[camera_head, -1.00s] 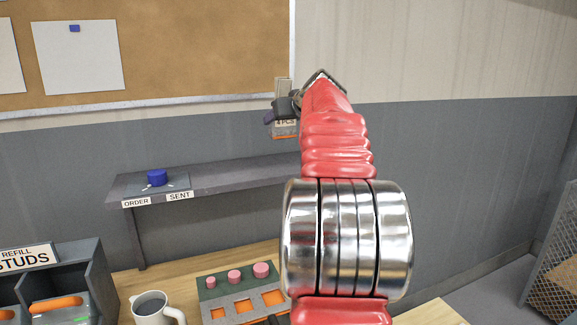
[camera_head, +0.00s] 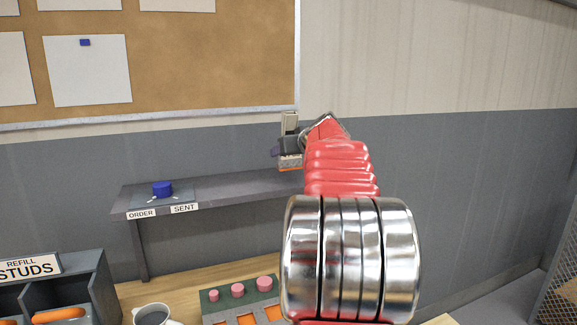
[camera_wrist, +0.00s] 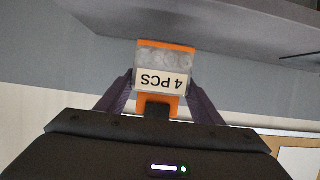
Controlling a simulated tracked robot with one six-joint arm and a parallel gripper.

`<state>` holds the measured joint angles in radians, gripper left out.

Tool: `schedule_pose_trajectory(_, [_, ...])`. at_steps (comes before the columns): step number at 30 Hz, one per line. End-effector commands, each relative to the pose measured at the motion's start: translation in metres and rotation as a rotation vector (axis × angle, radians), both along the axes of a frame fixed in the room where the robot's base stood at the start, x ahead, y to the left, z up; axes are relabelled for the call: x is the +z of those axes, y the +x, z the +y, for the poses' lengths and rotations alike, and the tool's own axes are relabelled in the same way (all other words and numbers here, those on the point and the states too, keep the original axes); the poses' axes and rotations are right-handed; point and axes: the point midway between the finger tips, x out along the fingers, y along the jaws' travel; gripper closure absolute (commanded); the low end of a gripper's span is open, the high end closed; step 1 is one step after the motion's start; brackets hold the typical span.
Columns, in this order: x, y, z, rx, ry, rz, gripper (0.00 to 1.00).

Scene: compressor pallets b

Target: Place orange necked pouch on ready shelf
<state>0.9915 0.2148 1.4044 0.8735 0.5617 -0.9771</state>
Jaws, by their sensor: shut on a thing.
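The orange necked pouch (camera_wrist: 163,78) is clear with orange ends and a "4 PCS" label, upside down in the wrist view. My gripper (camera_wrist: 157,92) is shut on it at its orange neck end. In the head view my gripper (camera_head: 287,147) holds the pouch (camera_head: 290,164), mostly hidden, in front of the wall by the grey shelf (camera_head: 240,192). I cannot tell whether the pouch touches the shelf. The shelf's right part is hidden behind my arm. No "ready" label is readable.
A blue button (camera_head: 162,189) sits on the shelf's left end above ORDER and SENT labels. Below are a mug (camera_head: 152,316), a studs bin (camera_head: 85,290) and a green tray with pink knobs (camera_head: 238,297). A corkboard (camera_head: 220,70) hangs above.

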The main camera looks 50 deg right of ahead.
Motion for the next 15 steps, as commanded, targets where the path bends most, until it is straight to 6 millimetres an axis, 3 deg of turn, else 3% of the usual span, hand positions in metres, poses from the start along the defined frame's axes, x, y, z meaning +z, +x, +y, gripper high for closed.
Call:
schedule_pose_trajectory(7, [-0.003,0.000,0.000,0.000,0.000,0.000,0.65])
schedule_pose_trajectory(15, [-0.036,-0.001,0.000,-0.001,0.002,0.000,0.65])
